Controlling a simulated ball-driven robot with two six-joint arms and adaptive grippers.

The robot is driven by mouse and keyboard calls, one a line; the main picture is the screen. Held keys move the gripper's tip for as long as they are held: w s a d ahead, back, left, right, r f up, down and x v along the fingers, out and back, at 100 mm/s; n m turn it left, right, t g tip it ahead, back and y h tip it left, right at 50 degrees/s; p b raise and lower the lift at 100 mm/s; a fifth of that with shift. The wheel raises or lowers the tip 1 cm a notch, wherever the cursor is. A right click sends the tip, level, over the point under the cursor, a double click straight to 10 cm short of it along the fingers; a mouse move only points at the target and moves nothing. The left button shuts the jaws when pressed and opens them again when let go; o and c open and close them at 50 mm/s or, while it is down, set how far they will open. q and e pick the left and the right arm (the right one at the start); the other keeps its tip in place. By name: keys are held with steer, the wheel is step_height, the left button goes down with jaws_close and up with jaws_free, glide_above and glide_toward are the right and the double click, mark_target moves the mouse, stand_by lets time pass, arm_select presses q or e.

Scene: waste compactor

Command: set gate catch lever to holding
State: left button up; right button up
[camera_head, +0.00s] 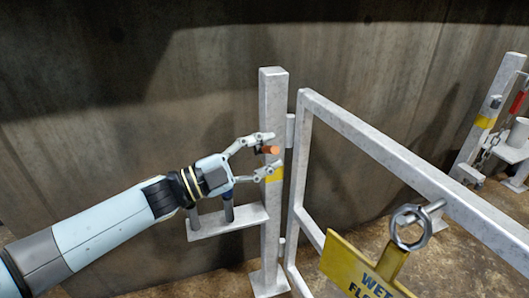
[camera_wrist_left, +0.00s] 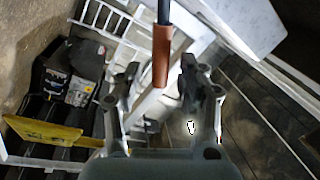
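The gate catch lever shows in the left wrist view as a dark rod with a copper-coloured grip (camera_wrist_left: 161,62). In the head view, its orange grip (camera_head: 271,150) shows beside the white gate post (camera_head: 272,105). My left gripper (camera_head: 269,153) is open, with its fingers spread above and below the grip. In the left wrist view, the grip's end lies between the two fingertips (camera_wrist_left: 160,75), with gaps on both sides. The rest of the lever is hidden in the head view. My right gripper is in neither view.
The white gate frame (camera_head: 390,155) extends right from the post. A yellow wet-floor sign (camera_head: 345,262) and a metal ring (camera_head: 410,228) are at the front right. A small shelf (camera_head: 235,222) sits below my left gripper. A chained post (camera_head: 490,115) stands far right.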

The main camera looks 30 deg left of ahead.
arm_select(q)
steer(key=v, duration=1.2)
steer(key=shift+w+f, duration=0.1)
